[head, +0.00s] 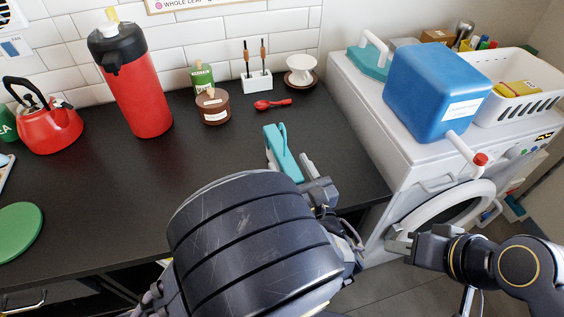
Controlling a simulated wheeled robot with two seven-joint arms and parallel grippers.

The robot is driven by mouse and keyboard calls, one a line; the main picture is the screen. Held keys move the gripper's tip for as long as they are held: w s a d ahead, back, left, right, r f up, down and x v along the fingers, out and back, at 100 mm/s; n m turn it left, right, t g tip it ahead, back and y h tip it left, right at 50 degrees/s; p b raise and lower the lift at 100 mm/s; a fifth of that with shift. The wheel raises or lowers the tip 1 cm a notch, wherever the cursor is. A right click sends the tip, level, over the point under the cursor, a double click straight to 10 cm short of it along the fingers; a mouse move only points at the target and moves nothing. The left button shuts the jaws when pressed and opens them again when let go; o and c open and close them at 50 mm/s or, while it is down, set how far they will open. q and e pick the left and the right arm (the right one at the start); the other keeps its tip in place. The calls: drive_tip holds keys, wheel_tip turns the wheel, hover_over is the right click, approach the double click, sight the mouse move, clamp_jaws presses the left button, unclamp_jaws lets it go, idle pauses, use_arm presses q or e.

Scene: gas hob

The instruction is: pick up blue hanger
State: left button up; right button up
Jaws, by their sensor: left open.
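A teal-blue, long narrow piece (279,152) lies on the dark worktop at the middle of the head view. It is the only thing here that could be the blue hanger, but its full shape is not clear, as my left arm hides its near end. My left gripper (304,176) is open, low beside the near right end of this piece; I cannot tell whether they touch. My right gripper (400,244) is at the lower right, in front of the washing machine and away from the worktop. I cannot make out its jaw opening.
A red flask (139,90), red kettle (50,128), brown jar (213,107), red spoon (272,103) and white stand (257,80) are on the worktop (200,155). A blue canister (432,92) and white basket (515,100) stand on the washing machine (380,125).

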use_arm(q)
drive_tip(key=shift+w+a, duration=0.25)
drive_tip(key=shift+w, duration=0.4)
drive_tip(key=c, duration=1.1)
